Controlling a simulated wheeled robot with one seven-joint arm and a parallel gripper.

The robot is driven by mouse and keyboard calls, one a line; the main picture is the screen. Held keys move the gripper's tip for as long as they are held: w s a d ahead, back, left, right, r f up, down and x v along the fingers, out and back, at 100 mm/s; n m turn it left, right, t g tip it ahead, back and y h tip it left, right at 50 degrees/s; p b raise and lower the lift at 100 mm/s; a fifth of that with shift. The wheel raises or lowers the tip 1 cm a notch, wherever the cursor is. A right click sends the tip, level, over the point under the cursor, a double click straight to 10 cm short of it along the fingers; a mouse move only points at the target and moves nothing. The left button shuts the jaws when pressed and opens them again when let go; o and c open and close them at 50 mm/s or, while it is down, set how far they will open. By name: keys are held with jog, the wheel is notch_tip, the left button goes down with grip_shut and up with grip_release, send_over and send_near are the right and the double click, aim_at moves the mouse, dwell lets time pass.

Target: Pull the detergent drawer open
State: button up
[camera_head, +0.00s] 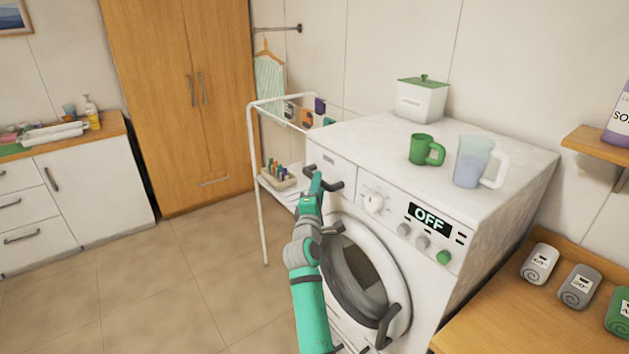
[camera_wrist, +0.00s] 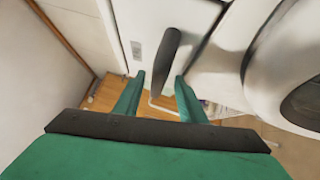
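The white detergent drawer (camera_head: 343,169) is at the upper left of the washing machine's front and looks flush with it. Its dark bar handle (camera_head: 336,184) sticks out from the front. My green gripper (camera_head: 315,183) is right at the handle in the head view and partly covers it. In the wrist view my gripper (camera_wrist: 159,77) has its two fingers apart. The handle (camera_wrist: 167,52) lies with its lower end between the fingertips, with gaps on both sides. The drawer front (camera_wrist: 190,14) is behind the handle. Whether a finger touches the handle I cannot tell.
The washing machine (camera_head: 380,150) shows OFF, with a round door (camera_head: 400,270) below. A green mug (camera_head: 421,150), a pitcher (camera_head: 470,163) and a white box (camera_head: 420,102) stand on top. A white rack (camera_head: 251,150) stands close on the left. The floor in front is clear at left.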

jog(key=shift+w+a+r, duration=0.15)
jog(key=shift+w+a, duration=0.1)
jog(key=shift+w, duration=0.65)
jog(key=shift+w+a+r, duration=0.1)
jog(key=shift+w+a, duration=0.1)
jog(key=shift+w, duration=0.7)
grip_shut()
